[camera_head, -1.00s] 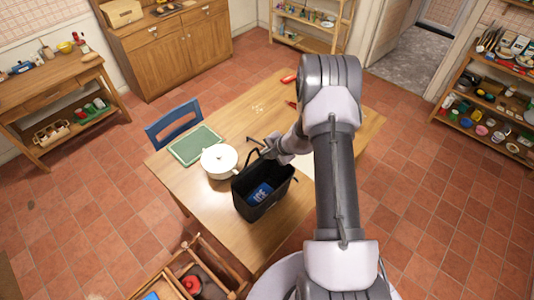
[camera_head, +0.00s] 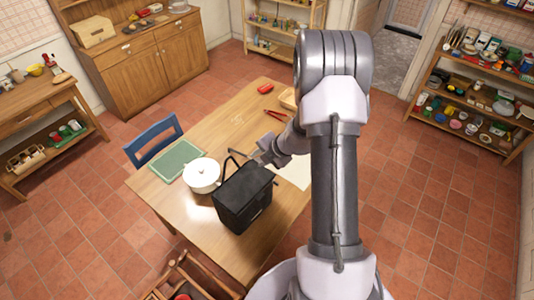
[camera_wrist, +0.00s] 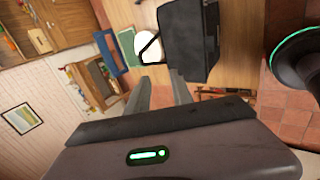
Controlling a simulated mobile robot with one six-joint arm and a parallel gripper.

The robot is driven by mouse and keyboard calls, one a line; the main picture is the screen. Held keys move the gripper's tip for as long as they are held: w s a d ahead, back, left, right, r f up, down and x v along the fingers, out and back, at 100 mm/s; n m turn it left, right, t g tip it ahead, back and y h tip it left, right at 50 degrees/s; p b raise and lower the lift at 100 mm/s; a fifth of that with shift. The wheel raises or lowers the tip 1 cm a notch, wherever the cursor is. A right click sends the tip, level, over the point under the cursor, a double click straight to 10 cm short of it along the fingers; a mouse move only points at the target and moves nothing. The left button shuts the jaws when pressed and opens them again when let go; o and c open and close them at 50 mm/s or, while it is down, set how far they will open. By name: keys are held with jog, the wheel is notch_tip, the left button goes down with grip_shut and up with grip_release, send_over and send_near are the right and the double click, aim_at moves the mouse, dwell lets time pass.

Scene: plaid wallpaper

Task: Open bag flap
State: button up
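A black bag (camera_head: 238,208) stands upright on the wooden table (camera_head: 190,218). Its dark top flap (camera_head: 246,181) lies over the opening, so the inside is hidden. A thin black handle loop (camera_head: 227,167) stands up at its left side. My gripper (camera_head: 241,158) is at the bag's far side, close to the top edge. In the wrist view, the two grey fingers of my gripper (camera_wrist: 161,82) are spread apart with nothing between them. The bag (camera_wrist: 188,42) shows just beyond the fingertips there; I cannot tell whether they touch it.
A white lidded pot (camera_head: 201,175) stands close to the bag's left. A green board (camera_head: 176,161) lies farther left, by a blue chair (camera_head: 153,140). Red-handled pliers (camera_head: 275,115) and a red item (camera_head: 265,88) lie toward the back. The table's middle back is mostly clear.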

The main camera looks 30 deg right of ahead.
jog(key=v, duration=0.8)
jog(key=shift+p, duration=0.45)
jog(key=shift+w+a, duration=0.1)
jog(key=shift+w, duration=0.05)
